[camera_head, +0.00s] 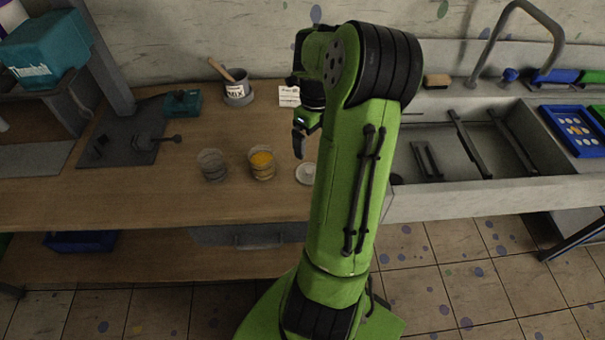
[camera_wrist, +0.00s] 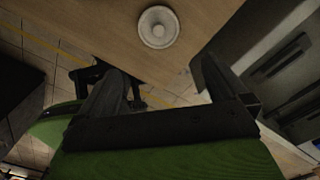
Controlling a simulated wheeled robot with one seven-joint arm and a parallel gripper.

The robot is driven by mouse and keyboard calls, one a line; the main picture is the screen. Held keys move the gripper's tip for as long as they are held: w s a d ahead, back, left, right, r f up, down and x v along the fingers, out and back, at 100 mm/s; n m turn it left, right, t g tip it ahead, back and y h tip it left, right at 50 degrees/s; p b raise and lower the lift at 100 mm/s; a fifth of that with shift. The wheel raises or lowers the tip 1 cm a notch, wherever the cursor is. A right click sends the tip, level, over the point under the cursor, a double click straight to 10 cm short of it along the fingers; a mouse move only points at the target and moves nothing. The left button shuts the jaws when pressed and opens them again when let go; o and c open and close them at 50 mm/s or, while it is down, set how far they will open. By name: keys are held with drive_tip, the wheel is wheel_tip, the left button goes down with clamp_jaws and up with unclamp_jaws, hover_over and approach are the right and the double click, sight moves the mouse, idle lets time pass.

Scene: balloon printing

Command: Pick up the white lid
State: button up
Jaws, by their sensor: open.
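The white lid (camera_head: 304,174) is a small round disc lying flat on the wooden table, right of the jar with yellow contents; my arm partly covers its right side in the head view. It shows whole in the wrist view (camera_wrist: 158,27), at the top, with a raised round centre. My gripper (camera_head: 302,143) is above the table, behind and above the lid in the head view. In the wrist view the two dark fingers (camera_wrist: 165,75) are wide apart with nothing between them. The lid appears beyond the fingertips, untouched.
The yellow jar (camera_head: 262,163) and a clear grey jar (camera_head: 212,166) stand left of the lid. A MIX pot (camera_head: 238,92) with a wooden spoon and a small card (camera_head: 289,96) are behind. The sink (camera_head: 440,145) lies right of the table.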

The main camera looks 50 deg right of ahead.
sight(310, 171)
drive_tip(key=f, duration=0.4)
drive_tip(key=f+b, duration=0.1)
drive_tip(key=f, duration=0.4)
drive_tip(key=f+b, duration=0.1)
drive_tip(key=f, duration=0.3)
drive_tip(key=shift+w+f, duration=0.15)
drive_tip(key=shift+w, duration=0.25)
drive_tip(key=c, duration=0.8)
